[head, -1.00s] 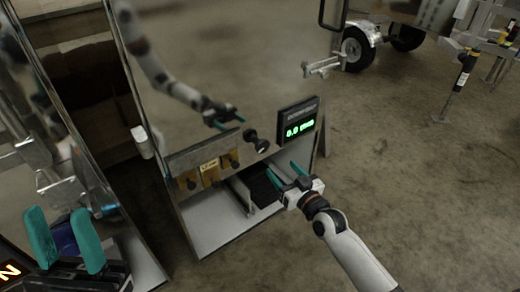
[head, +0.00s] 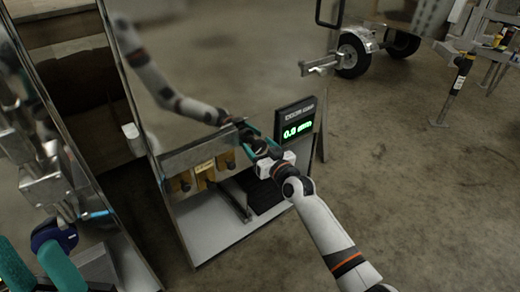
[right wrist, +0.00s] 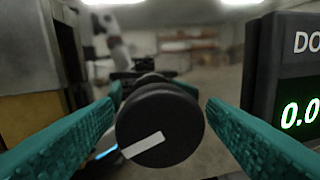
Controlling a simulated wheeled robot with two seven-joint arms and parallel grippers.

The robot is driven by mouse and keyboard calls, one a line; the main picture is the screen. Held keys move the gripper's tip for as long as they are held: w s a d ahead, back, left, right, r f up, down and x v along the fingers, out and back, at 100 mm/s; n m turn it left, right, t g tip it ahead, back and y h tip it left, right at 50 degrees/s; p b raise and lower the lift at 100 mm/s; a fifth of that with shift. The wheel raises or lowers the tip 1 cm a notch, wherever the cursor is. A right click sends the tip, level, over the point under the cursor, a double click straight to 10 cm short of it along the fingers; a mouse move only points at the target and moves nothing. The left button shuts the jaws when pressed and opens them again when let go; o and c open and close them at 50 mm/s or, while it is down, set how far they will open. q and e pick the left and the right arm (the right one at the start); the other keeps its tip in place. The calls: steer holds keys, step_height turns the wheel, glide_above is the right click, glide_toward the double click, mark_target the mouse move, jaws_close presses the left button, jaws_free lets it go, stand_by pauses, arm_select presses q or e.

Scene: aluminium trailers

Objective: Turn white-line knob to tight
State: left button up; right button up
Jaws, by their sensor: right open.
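The black round knob (right wrist: 165,118) faces the camera in the right wrist view. Its white line (right wrist: 142,145) runs from the lower left towards the middle of its face, tilted slightly up to the right. My right gripper (head: 252,143) is open, with one teal finger on each side of the knob; a gap shows at the right finger, and contact at the left is unclear. In the head view the gripper largely hides the knob. My left gripper (head: 35,268) is at the lower left of the head view, its teal fingers apart, away from the knob.
A display (head: 296,122) with green digits stands just right of the knob, close to my right gripper. Yellow-brown tags (head: 203,172) hang on the panel to the left. A shiny reflective panel rises behind. A trailer wheel (head: 352,55) is at the back right; the floor between is clear.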

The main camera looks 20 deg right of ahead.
steer(key=c, duration=1)
